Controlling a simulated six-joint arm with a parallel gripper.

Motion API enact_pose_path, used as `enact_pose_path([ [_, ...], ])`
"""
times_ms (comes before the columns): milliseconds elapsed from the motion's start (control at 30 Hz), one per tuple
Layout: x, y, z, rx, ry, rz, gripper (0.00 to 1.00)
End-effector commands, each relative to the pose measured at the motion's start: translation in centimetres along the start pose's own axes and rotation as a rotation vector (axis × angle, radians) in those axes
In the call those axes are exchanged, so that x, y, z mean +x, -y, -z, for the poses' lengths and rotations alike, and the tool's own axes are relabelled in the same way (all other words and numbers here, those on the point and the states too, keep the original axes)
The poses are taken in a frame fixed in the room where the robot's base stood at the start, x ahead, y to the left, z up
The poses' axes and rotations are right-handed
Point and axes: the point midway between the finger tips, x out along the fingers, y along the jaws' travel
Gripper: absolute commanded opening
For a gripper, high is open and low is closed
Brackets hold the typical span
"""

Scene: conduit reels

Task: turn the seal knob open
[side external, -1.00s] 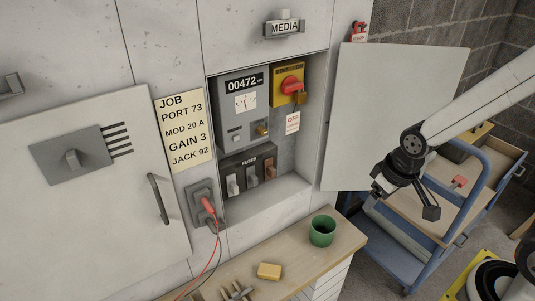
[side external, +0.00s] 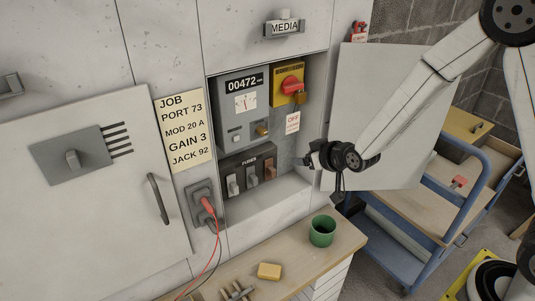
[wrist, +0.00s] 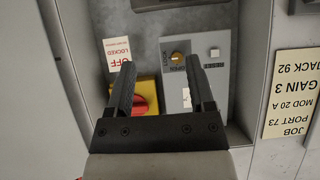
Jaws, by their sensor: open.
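The brass knob (side external: 262,130) sits at the lower right of the grey meter box (side external: 232,108) in the open wall recess. I take it for the seal knob. In the wrist view, which is turned over, the brass knob (wrist: 177,57) shows between my fingers and beyond them, with small lettering I can only partly read. My gripper (side external: 310,160) is open and empty at the right side of the recess opening, below and right of the knob. Both fingers of my gripper (wrist: 160,70) show, well apart and not touching the knob.
A fuse block (side external: 248,173) sits below the meter. An open door panel (side external: 385,100) stands right. A green mug (side external: 322,231) stands on the bench below.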

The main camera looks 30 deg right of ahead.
Motion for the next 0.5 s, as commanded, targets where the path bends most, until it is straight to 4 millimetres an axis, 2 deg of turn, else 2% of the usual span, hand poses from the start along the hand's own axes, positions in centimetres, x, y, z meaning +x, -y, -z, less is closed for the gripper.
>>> enact_pose_path([
  [200,3.1,0.9,1.8,-0.003,-0.210,0.001,0.69],
  [500,5.3,1.9,3.4,-0.008,-0.478,-0.001,0.69],
])
